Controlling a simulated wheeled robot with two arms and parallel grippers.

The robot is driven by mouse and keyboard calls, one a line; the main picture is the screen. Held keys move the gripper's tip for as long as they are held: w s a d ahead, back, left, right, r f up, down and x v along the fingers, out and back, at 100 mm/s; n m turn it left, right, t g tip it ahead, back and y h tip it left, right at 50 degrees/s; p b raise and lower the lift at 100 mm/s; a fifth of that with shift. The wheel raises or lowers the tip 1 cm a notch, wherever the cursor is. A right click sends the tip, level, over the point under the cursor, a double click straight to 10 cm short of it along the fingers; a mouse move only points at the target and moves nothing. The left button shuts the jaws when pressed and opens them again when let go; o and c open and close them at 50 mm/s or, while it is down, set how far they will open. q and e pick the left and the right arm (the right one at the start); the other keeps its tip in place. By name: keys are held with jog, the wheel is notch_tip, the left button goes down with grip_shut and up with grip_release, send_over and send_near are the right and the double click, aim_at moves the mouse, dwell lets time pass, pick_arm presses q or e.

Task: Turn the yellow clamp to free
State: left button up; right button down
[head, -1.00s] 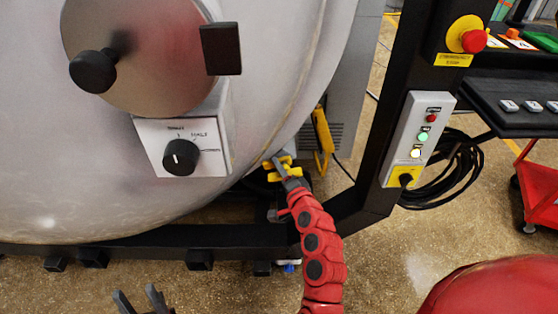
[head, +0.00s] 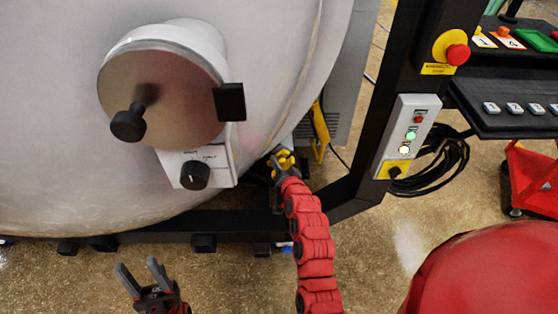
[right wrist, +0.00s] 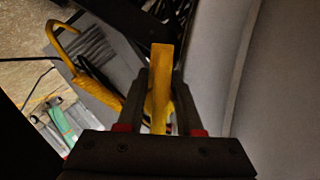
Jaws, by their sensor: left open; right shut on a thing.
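The yellow clamp (head: 285,159) sits low at the right edge of the big pale furnace door (head: 60,130). My right gripper (head: 278,167) has reached it and is shut on its yellow part. In the right wrist view the yellow clamp bar (right wrist: 161,85) stands between the two fingers of my right gripper (right wrist: 162,105). The gripper hides part of the clamp in the head view. My left gripper (head: 142,276) is open and empty at the bottom left, over the floor, apart from everything.
A dark frame post (head: 410,50) with a button panel (head: 408,135) and a red emergency stop (head: 457,54) stands to the right. A yellow hooked part (head: 320,130) hangs behind the clamp. A black frame beam (head: 150,224) runs below the door.

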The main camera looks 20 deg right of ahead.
jog(key=shift+f, duration=0.1)
dwell(0.3)
jog(key=c, duration=0.8)
grip_release()
jog(key=shift+c, duration=0.2)
jog(key=shift+s, duration=0.1)
jog(key=p+v, duration=0.2)
jog(key=v, duration=1.5)
jog(key=shift+s+a, duration=0.1)
